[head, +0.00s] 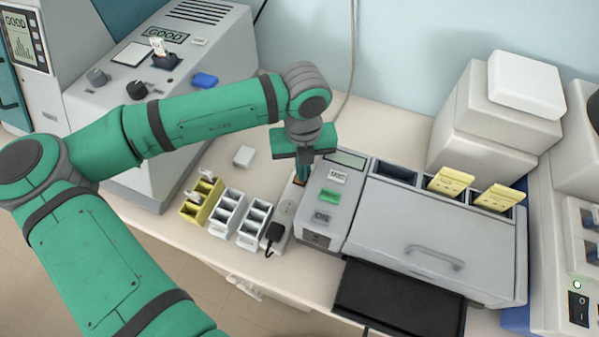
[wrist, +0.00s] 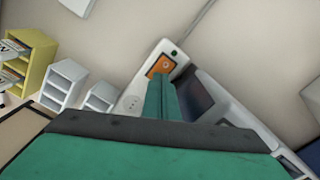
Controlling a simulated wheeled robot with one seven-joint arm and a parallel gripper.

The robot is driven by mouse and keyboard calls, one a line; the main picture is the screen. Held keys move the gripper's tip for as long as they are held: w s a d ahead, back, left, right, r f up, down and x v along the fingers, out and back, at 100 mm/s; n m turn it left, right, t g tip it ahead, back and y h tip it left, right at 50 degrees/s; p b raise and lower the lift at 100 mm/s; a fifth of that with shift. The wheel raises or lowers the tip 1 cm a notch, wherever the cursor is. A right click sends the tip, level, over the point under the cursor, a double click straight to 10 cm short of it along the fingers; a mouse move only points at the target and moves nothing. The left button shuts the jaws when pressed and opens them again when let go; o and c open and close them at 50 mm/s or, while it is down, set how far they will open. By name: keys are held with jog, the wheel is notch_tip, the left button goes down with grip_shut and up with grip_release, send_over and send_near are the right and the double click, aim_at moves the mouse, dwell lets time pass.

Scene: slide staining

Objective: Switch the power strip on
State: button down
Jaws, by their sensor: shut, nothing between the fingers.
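The white power strip (head: 286,213) lies on the bench between the white slide racks and the grey staining machine. It also shows in the wrist view (wrist: 132,103), where its orange switch (wrist: 161,65) sits near the far end, with a small dark greenish dot beyond it. My gripper (head: 303,181) is shut and empty, pointing down over the switch end of the strip. In the wrist view the fingertips (wrist: 161,82) appear right at the near edge of the switch. I cannot tell whether they touch it. The fingers partly hide the switch in the head view.
A black plug (head: 273,232) stands at the strip's near end. The staining machine (head: 400,235) is close on the right.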

jog(key=shift+a+f, duration=0.25)
jog(key=shift+a, duration=0.1)
jog(key=shift+r, duration=0.1)
jog(key=shift+w+r, duration=0.25)
jog(key=shift+r, duration=0.6)
jog(key=shift+s+a+r, duration=0.15)
jog(key=shift+a+r, duration=0.05)
jog(key=shift+r, duration=0.4)
jog(key=shift+d+r, duration=0.45)
jog(key=shift+r, duration=0.4)
jog(key=shift+s+a+r, duration=0.1)
jog(key=shift+a+r, duration=0.05)
jog(key=shift+r, duration=0.4)
jog(key=shift+a+r, duration=0.1)
jog(key=shift+r, duration=0.45)
